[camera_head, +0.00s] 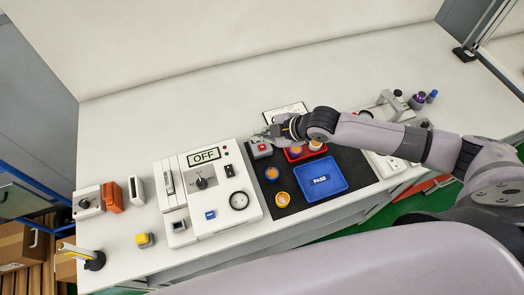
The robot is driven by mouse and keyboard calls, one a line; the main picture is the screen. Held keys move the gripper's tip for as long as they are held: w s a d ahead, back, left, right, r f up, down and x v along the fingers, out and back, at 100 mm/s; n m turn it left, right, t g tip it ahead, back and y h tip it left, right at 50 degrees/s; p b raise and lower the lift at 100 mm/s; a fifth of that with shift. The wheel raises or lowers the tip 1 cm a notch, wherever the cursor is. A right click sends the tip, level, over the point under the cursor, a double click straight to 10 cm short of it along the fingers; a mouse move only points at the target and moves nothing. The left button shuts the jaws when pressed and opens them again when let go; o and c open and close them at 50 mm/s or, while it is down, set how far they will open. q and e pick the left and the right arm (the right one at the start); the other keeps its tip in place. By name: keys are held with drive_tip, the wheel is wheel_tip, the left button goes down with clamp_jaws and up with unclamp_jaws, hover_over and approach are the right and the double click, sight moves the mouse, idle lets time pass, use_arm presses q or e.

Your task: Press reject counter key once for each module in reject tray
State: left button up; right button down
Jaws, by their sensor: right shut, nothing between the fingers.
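The red reject tray (291,158) sits on the black mat, partly covered by my right arm. Two round orange-topped modules show in it, one at the left (296,151) and one at the right (315,145); more could be hidden under the arm. A small grey box with a red key (262,147), which looks like the reject counter, stands left of the tray. My right gripper (269,134) is shut and empty, just behind and above this box. I cannot tell whether its fingertips touch the box. My left gripper is not in view.
A blue PASS tray (320,187) lies in front of the red tray. A white tester panel reading OFF (204,156) stands left.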

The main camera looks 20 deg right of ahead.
sight(261, 149)
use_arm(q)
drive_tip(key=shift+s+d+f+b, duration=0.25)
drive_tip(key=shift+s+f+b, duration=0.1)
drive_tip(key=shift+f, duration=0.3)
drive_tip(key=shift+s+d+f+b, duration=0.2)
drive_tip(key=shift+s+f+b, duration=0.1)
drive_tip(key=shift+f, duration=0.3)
use_arm(e)
drive_tip(key=shift+f, duration=1.7)
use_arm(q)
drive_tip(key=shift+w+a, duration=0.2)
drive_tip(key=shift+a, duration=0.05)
use_arm(e)
drive_tip(key=shift+f, duration=0.1)
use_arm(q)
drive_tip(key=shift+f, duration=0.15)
use_arm(e)
drive_tip(key=shift+f, duration=0.3)
use_arm(q)
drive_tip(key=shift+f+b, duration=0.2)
drive_tip(key=shift+b, duration=0.15)
use_arm(e)
drive_tip(key=shift+f, duration=0.4)
use_arm(q)
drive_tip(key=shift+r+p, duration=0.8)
drive_tip(key=shift+p, duration=0.05)
use_arm(e)
drive_tip(key=shift+r, duration=0.8)
